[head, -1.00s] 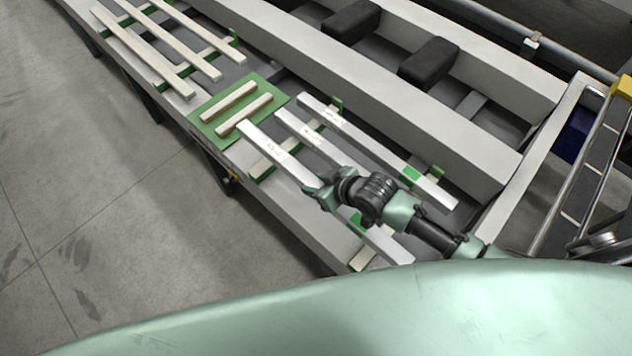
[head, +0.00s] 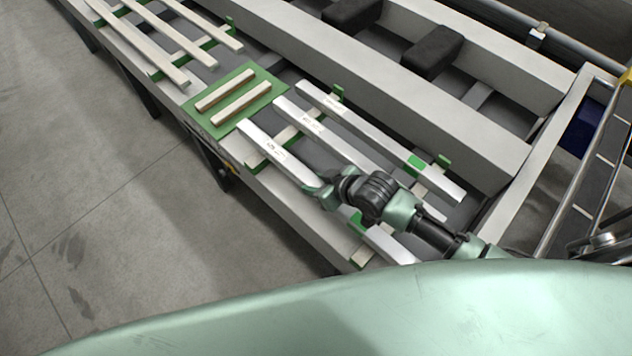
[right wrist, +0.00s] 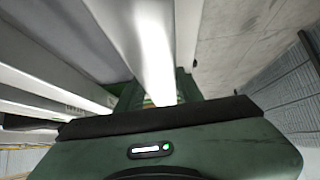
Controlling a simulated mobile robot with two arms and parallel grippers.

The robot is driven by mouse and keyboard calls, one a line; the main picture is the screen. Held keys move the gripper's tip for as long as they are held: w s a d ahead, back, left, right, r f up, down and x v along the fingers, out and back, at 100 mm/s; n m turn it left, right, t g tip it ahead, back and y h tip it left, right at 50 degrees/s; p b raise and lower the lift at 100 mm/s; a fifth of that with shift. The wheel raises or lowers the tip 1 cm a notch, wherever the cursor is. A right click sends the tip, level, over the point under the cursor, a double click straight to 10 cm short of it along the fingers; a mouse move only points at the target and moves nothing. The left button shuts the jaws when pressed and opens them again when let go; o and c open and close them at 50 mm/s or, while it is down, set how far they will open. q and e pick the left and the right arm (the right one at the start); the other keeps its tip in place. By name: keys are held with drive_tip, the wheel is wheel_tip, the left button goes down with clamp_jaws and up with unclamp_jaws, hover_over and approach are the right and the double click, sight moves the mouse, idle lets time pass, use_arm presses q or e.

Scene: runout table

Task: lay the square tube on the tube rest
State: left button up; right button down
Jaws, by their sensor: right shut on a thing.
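A pale silvery square tube (head: 283,162) is the nearest of three tubes at the middle of the table in the head view. My right gripper (head: 322,193) is shut on it, partway along its length. The arm hides the tube's middle part; its far end points toward the green mat. The tube also shows as a bright bar in the right wrist view (right wrist: 154,45). The tube rest looks to be the green mat (head: 233,97) with two wooden bars, just beyond the tube's end; the bars are empty. Whether the tube clears its supports is hard to tell. My left gripper is not in view.
Two more silvery tubes (head: 322,133) (head: 385,142) lie beside the held one on wooden cross-bars with green stops (head: 441,162). Several wooden-toned strips (head: 165,55) lie beyond the mat. A pale beam (head: 400,95) runs along the table's far side. Open floor lies at the left.

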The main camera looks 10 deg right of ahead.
drive_tip(key=shift+f, duration=0.35)
drive_tip(key=c, duration=0.8)
unclamp_jaws()
drive_tip(key=shift+c, duration=0.2)
drive_tip(key=shift+s+f+b, duration=0.1)
drive_tip(key=shift+f+b, duration=0.15)
drive_tip(key=shift+b, duration=0.05)
drive_tip(key=b+v, duration=0.1)
drive_tip(key=v, duration=0.7)
drive_tip(key=shift+r, duration=0.15)
drive_tip(key=o, duration=0.8)
drive_tip(key=shift+o, duration=0.2)
